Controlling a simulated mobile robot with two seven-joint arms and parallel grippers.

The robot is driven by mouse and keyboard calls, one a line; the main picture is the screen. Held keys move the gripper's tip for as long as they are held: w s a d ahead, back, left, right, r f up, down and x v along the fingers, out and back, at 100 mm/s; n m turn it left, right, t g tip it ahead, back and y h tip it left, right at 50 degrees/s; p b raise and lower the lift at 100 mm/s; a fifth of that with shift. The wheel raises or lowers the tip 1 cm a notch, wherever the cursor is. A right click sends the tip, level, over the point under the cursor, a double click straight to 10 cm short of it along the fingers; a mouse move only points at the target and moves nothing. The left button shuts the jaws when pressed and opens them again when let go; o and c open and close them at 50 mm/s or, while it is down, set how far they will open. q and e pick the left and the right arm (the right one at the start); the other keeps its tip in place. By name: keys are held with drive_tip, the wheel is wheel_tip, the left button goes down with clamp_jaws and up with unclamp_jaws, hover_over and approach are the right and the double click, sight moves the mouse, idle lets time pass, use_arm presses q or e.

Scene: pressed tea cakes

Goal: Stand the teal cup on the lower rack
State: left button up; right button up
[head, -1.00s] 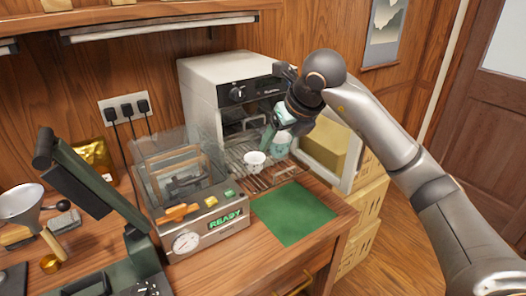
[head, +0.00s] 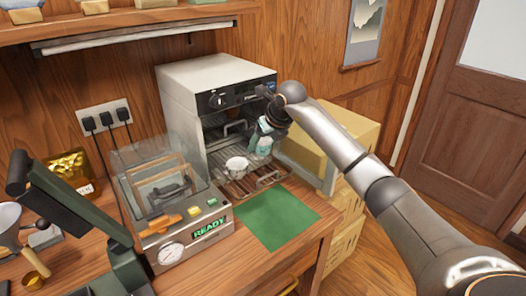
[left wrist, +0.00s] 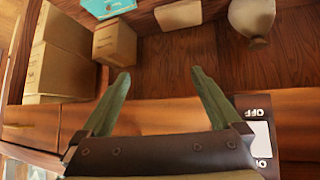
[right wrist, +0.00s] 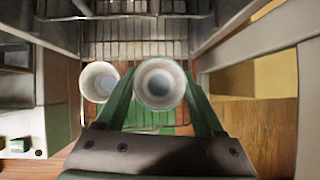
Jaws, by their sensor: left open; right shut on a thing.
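The teal cup (head: 264,147) is held in my right gripper (head: 262,136) at the open front of the oven, above the right part of the lower rack (head: 268,180). The right wrist view shows its round mouth (right wrist: 160,84) between the two green fingers. I cannot tell whether its base touches the wires. A white cup (head: 237,166) stands on the lower rack just left of it; it also shows in the right wrist view (right wrist: 98,82). My left gripper (left wrist: 160,88) is open and empty, facing a wooden shelf; the head view does not show it.
The oven (head: 207,82) has an upper rack (head: 232,128) inside, and its open door (head: 310,163) stands to the right. A green mat (head: 275,217) lies clear in front. A machine reading READY (head: 185,232) stands left. Boxes (left wrist: 115,43) sit on the shelf.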

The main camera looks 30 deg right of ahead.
sight(263, 152)
drive_tip(key=shift+w+d+f, duration=0.2)
drive_tip(key=shift+w+f, duration=0.05)
drive_tip(key=shift+f, duration=0.15)
drive_tip(key=shift+w+d+f+p, duration=0.1)
drive_tip(key=shift+f+p, duration=0.25)
drive_tip(key=shift+f, duration=1.35)
drive_tip(key=shift+f, duration=0.1)
drive_tip(key=shift+f, duration=0.15)
drive_tip(key=o, duration=1.4)
drive_tip(key=shift+c, duration=0.2)
drive_tip(key=shift+r, duration=0.3)
drive_tip(key=v, duration=1.2)
drive_tip(key=shift+b, duration=0.4)
